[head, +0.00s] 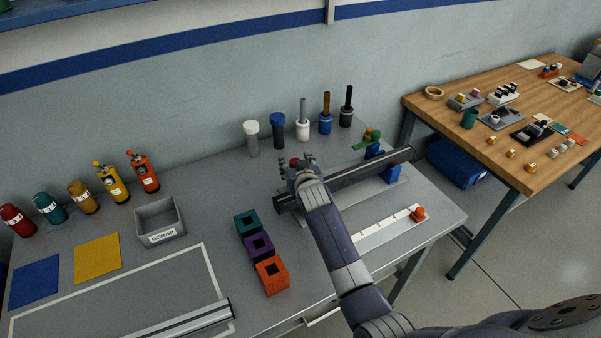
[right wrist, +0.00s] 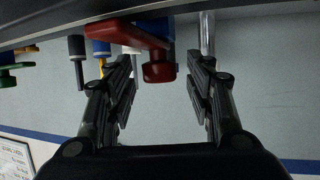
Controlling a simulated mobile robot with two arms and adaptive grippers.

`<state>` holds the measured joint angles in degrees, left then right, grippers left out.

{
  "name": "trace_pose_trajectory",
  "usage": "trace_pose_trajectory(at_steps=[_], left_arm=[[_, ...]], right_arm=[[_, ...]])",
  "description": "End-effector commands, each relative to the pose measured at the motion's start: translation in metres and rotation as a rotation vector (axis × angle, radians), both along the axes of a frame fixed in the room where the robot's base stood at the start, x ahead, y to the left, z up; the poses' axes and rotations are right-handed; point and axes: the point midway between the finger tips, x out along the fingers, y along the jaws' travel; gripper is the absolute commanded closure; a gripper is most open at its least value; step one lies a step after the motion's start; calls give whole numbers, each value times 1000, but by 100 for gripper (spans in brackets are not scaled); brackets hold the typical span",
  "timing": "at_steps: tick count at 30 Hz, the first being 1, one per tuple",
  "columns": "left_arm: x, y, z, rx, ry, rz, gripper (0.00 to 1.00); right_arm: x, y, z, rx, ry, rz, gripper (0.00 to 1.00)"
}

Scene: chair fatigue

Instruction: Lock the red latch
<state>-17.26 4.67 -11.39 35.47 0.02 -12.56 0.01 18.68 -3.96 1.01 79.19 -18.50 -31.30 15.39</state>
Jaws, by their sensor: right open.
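The red latch (right wrist: 158,62) shows in the right wrist view as a red block with a knob, joined to a blue part (right wrist: 150,32) under a dark bar. In the head view a bit of red (head: 295,161) shows at the left end of the dark bar (head: 350,180), mostly hidden by my gripper. My right gripper (head: 298,163) is over that end of the bar. In the right wrist view my right gripper (right wrist: 163,75) is open, its fingers on either side of the red knob with gaps. I cannot tell any contact. My left gripper is not in view.
Several capped tools (head: 277,130) stand behind the bar. A green lever (head: 366,146) is at the bar's right end. A white rail with an orange piece (head: 418,214) lies in front. Coloured blocks (head: 260,247) and a scrap bin (head: 160,222) are to the left.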

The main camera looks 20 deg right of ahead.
Motion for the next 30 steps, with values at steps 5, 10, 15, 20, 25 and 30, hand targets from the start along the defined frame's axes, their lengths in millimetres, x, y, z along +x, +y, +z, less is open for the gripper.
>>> trace_pose_trajectory(at_steps=[5, 10, 15, 20, 25, 30], left_arm=[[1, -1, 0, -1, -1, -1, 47], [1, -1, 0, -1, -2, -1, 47], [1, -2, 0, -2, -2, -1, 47], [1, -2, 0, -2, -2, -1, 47], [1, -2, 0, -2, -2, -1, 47], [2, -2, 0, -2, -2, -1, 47]], right_arm=[[-24, 4, 9, 1, 0, 1, 51], [-49, 8, 20, 3, -1, 1, 51], [-72, 11, 30, 3, 0, 1, 51], [-88, 14, 36, 3, 0, 1, 51], [-95, 15, 40, 2, -1, 1, 51], [-96, 15, 40, 3, 0, 1, 51]])
